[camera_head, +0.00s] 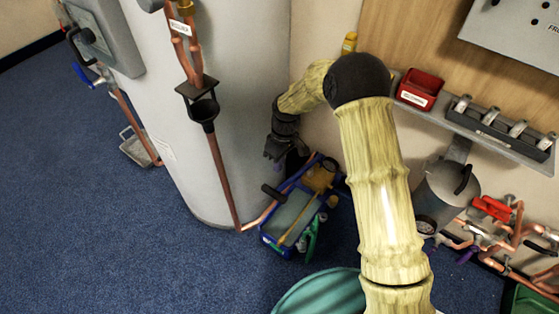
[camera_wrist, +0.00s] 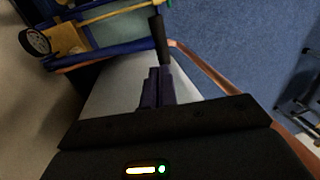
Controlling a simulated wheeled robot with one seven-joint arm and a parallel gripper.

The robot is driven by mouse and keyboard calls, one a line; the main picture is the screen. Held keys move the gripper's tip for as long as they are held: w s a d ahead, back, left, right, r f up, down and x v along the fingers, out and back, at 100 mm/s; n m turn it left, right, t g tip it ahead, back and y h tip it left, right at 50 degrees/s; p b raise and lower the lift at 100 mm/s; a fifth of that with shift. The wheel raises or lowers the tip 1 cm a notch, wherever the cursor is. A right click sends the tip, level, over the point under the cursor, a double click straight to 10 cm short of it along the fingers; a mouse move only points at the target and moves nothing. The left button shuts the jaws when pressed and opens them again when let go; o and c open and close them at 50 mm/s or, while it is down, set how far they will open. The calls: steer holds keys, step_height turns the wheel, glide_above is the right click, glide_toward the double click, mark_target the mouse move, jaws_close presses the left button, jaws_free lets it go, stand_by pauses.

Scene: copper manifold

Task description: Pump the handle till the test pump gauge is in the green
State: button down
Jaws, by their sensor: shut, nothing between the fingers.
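The test pump (camera_head: 297,212) stands on the blue floor beside the white cylinder, with a blue frame, grey-green tank and yellow parts. Its handle (camera_head: 273,191) ends in a black grip that sticks out to the left; the grip also shows in the wrist view (camera_wrist: 158,40). The round black-rimmed gauge (camera_wrist: 35,41) is at the upper left of the wrist view, edge-on and too small to read. My gripper (camera_head: 274,153) is above the handle, pointing down. In the wrist view its fingers (camera_wrist: 157,76) are together and empty, close to the black grip; contact cannot be told.
The white cylinder (camera_head: 235,110) stands close left of the pump, with a copper pipe (camera_head: 222,180) down its front. A green tub (camera_head: 320,295) is in front. A grey canister (camera_head: 445,195) and copper pipework (camera_head: 510,230) are at right. Open carpet (camera_head: 90,240) lies left.

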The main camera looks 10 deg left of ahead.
mark_target(276, 190)
steer(key=f+b, duration=0.1)
steer(key=f, duration=0.2)
steer(key=s+f+b, duration=0.1)
steer(key=f, duration=0.2)
steer(key=f+b, duration=0.1)
steer(key=f, duration=0.2)
steer(key=shift+s+a+f, duration=0.2)
steer(key=shift+s+a, duration=0.15)
steer(key=shift+s, duration=0.05)
